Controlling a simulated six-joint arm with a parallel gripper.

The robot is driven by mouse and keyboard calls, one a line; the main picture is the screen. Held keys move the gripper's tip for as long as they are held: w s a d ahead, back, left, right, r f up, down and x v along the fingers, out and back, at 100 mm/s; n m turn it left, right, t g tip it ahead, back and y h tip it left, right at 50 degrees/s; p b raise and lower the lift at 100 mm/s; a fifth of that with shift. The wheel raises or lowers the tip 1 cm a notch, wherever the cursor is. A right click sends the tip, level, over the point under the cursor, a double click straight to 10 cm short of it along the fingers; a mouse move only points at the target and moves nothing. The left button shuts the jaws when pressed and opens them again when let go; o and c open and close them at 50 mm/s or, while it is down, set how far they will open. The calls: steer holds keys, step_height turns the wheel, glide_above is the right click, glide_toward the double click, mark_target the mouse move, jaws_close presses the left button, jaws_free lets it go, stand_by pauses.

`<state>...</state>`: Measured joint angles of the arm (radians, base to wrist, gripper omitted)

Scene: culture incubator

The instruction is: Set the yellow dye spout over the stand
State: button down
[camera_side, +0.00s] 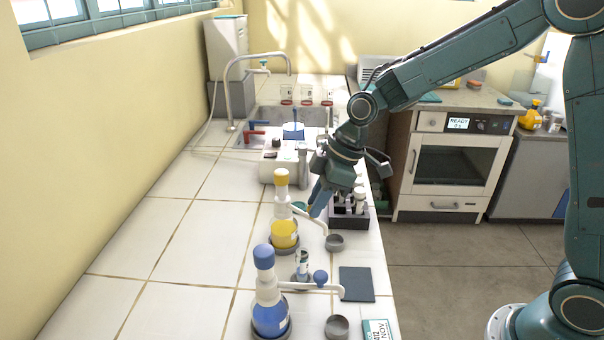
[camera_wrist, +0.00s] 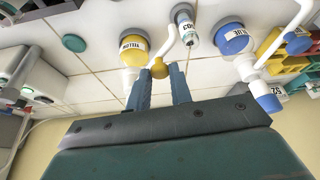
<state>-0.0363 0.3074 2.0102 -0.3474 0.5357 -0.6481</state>
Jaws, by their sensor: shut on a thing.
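The yellow dye bottle (camera_side: 285,234) stands on the counter with a tall white neck and yellow top (camera_side: 281,177). Its white spout (camera_side: 312,222) slants to the right, its tip close to a small grey cup (camera_side: 335,243). My gripper (camera_side: 317,208) is low beside the bottle. In the wrist view the fingers of my gripper (camera_wrist: 161,75) are shut around the spout's yellow knob (camera_wrist: 160,69). A labelled vial (camera_side: 302,262) stands on a round dark stand (camera_side: 301,280) between the yellow and blue bottles; the vial also shows in the wrist view (camera_wrist: 184,25), right of the spout and apart from it.
The blue dye bottle (camera_side: 269,314) is in front, its spout reaching right with a blue knob (camera_side: 320,277). A dark vial rack (camera_side: 349,221) is behind my gripper. A dark pad (camera_side: 357,284) and another grey cup (camera_side: 337,327) are near the right edge. The left counter is clear.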

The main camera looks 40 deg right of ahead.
steer(key=shift+w+a+m+t+h, duration=0.1)
steer(key=shift+a+m+t+h, duration=0.3)
steer(key=shift+a+m, duration=0.9)
steer(key=shift+w+a+m+t+h, duration=0.1)
steer(key=shift+a+m+t+h, duration=0.3)
steer(key=shift+a+m, duration=0.85)
steer(key=shift+d+m, duration=0.25)
steer(key=shift+m, duration=0.1)
steer(key=c, duration=1.3)
jaws_free()
steer(key=shift+o, duration=0.2)
steer(key=v, duration=1.4)
steer(key=shift+w+a, duration=0.1)
